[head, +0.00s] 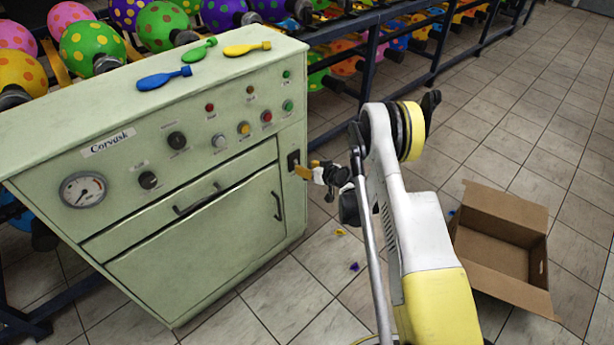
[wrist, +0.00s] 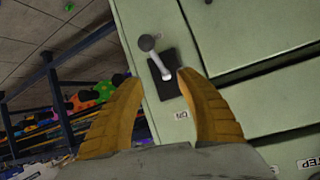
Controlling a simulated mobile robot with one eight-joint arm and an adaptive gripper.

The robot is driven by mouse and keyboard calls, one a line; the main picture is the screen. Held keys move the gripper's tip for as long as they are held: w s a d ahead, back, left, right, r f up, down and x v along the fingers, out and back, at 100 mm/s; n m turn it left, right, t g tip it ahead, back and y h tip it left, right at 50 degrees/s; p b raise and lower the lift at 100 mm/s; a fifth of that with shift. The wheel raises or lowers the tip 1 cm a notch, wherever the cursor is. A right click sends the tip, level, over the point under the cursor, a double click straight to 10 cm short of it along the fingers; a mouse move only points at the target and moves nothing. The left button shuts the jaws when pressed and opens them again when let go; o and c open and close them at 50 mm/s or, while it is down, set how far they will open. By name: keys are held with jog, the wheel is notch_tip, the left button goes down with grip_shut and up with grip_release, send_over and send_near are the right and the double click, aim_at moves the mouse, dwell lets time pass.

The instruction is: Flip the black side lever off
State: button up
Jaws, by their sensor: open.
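The side lever (wrist: 157,62) has a grey rod and a dark round knob (wrist: 148,43) and stands on a black plate (wrist: 165,77) on the pale green cabinet. In the wrist view it leans toward the top left, away from the "ON" label (wrist: 181,115), which sits beside the plate. In the head view the black plate (head: 293,160) is at the right end of the cabinet front, and the lever is hard to make out there. My gripper (wrist: 154,77) is open, its two yellow fingertips close to the lever and empty. The gripper (head: 306,172) is also at the plate in the head view.
The green cabinet (head: 200,230) carries a gauge, several knobs and buttons, and two handled panels. Blue, green and yellow deflated balloons (head: 165,78) lie on top. Racks of dotted balloons (head: 160,25) stand behind. An open cardboard box (head: 505,240) sits on the tiled floor at right.

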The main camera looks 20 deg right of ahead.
jog(key=shift+r, duration=2.2)
